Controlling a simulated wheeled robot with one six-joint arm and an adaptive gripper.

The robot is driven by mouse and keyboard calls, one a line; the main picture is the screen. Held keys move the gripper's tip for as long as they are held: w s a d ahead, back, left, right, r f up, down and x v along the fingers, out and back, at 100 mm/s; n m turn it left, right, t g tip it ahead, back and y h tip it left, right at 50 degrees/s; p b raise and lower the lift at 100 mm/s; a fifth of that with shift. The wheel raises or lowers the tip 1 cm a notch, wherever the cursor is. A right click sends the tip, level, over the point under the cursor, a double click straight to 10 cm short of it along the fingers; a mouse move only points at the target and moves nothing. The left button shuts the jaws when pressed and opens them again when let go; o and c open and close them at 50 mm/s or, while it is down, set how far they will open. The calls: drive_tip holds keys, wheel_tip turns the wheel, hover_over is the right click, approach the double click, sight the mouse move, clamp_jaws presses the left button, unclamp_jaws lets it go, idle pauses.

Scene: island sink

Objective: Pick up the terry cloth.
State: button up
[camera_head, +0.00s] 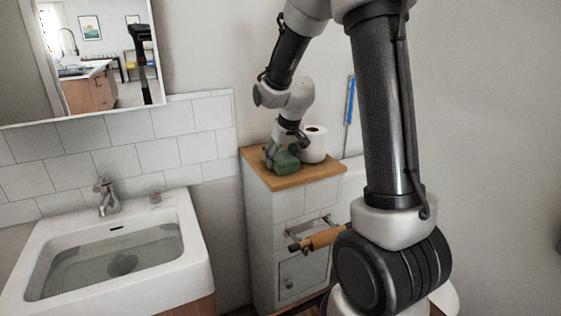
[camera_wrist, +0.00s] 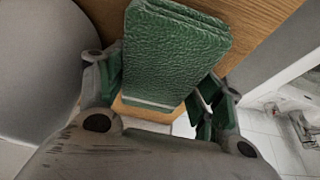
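The terry cloth (camera_head: 287,160) is a dark green folded block on the wooden top of the tiled cabinet. In the wrist view the cloth (camera_wrist: 172,52) fills the space between my fingers, with its textured face towards the camera. My gripper (camera_head: 271,156) is low over the cabinet top at the cloth. In the wrist view my gripper (camera_wrist: 160,92) has its fingers spread wide, one on each side of the cloth. The left finger is very close to the cloth's edge; I cannot tell if it touches. The right finger appears slightly apart from it.
A white paper roll (camera_head: 314,146) stands on the wooden top (camera_head: 313,174), just right of the cloth. A roll holder (camera_head: 318,236) sticks out from the cabinet below. A sink (camera_head: 190,246) is at left. A blue-handled item (camera_head: 350,101) is behind, to the right.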

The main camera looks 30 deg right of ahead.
drive_tip(key=shift+c, duration=0.7)
